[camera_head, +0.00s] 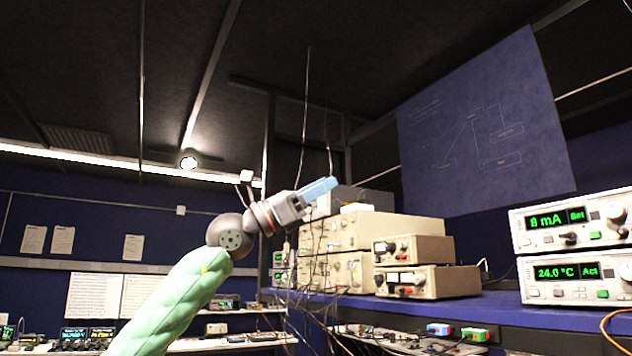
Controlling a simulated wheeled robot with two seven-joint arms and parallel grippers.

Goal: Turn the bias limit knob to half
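The bias limit knob cannot be picked out by label at this size. On the right, a white instrument (532,239) with a green "8 mA" readout and a "Set" display has a large knob (616,213) near the picture's edge. Below it, a second white instrument (535,290) reads "24.0 °C" and "Act". My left gripper (322,188) is raised at the middle of the view, with light blue fingers pointing right, well left of these instruments. Its fingers overlap in this view, so their opening is hidden. My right gripper is out of view.
Stacked beige instruments (390,232) stand on a blue shelf (470,311) behind my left gripper. Loose cables hang below them. A lower bench (400,340) holds small devices. A dark blue board (485,125) hangs above. Open air lies between my gripper and the right-hand instruments.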

